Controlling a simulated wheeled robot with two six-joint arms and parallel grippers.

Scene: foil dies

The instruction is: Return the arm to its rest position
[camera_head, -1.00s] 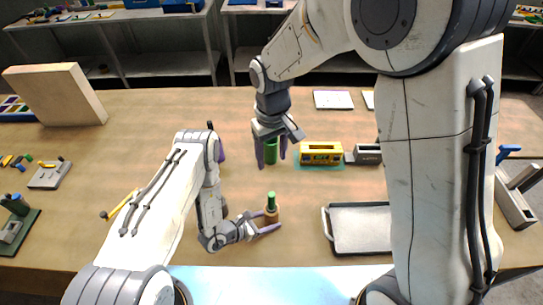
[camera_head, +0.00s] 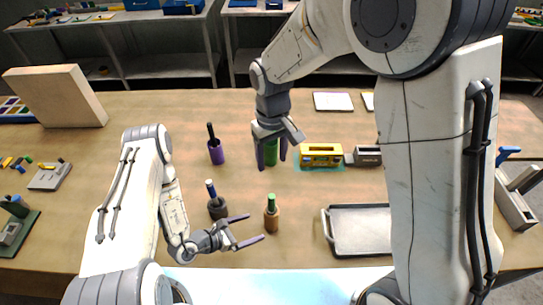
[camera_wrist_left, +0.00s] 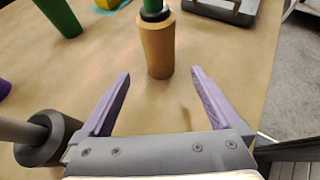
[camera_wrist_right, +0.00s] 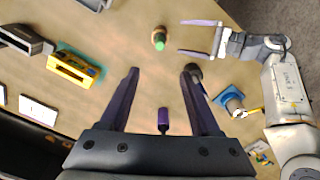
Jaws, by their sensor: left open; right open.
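My left gripper (camera_head: 255,228) is open and empty, low over the table. An orange-brown foil die with a green handle (camera_head: 271,218) stands upright just beyond its fingertips; it also shows ahead of the open fingers in the left wrist view (camera_wrist_left: 157,48). My right gripper (camera_head: 271,163) is open and points down. A green cylinder (camera_head: 271,152) shows between its fingers in the head view; I cannot tell whether they touch. A dark grey die with a blue-topped handle (camera_head: 217,207) stands beside the left gripper. A purple die (camera_head: 216,153) stands farther back.
A yellow block with a slot (camera_head: 321,155) sits on a teal patch right of the right gripper, beside a grey fixture (camera_head: 367,155). A grey tray (camera_head: 329,240) lies at the front right. A tan board (camera_head: 60,95) stands at the back left.

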